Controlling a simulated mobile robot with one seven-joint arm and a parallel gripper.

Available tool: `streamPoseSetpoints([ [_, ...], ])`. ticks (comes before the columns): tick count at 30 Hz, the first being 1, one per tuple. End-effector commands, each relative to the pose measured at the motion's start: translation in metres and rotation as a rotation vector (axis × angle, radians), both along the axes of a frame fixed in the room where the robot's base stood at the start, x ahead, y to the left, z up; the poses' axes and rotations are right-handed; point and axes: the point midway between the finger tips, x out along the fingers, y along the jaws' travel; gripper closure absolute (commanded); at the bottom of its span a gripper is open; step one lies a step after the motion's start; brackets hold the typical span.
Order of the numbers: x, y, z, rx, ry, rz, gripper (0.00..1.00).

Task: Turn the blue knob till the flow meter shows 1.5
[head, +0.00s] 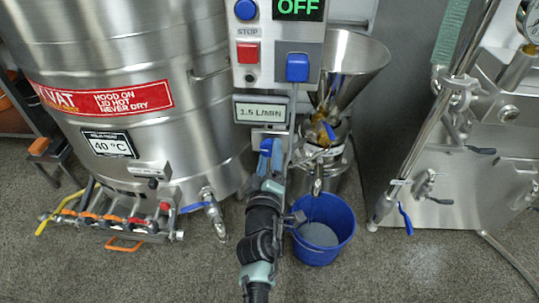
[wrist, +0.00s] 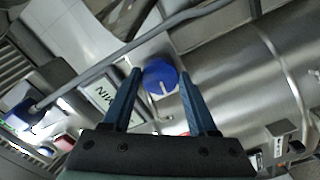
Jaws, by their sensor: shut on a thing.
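The blue knob (wrist: 161,77) is round with a pale pointer line, in the middle of the wrist view. My gripper (wrist: 159,74) has its blue fingers on either side of it, closed on it. In the head view my gripper (head: 268,150) is at the lower panel, and its fingers and wrist largely hide the knob. Just above it a small grey plate (head: 259,111) reads "1.5 L/MIN". In the wrist view this plate (wrist: 104,95) is partly seen, with "MIN" legible. I cannot tell whether it is the flow meter's reading or a fixed label.
A control panel (head: 248,72) above has a green "OFF" display (head: 298,7), a red stop button (head: 248,53) and a blue plug (head: 297,67) with a grey cable. A steel vat (head: 120,60) stands left, a funnel (head: 350,60) right, and a blue bucket (head: 338,213) below.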

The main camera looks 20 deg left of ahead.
Motion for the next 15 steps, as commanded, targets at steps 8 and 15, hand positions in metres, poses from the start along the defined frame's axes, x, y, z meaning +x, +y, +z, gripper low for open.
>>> streamPoseSetpoints([
  [8,-0.0003,0.0005,-0.0005,0.002,0.001,0.001,0.14],
  [15,-0.0002,0.0002,-0.0002,0.002,0.001,0.001,0.11],
])
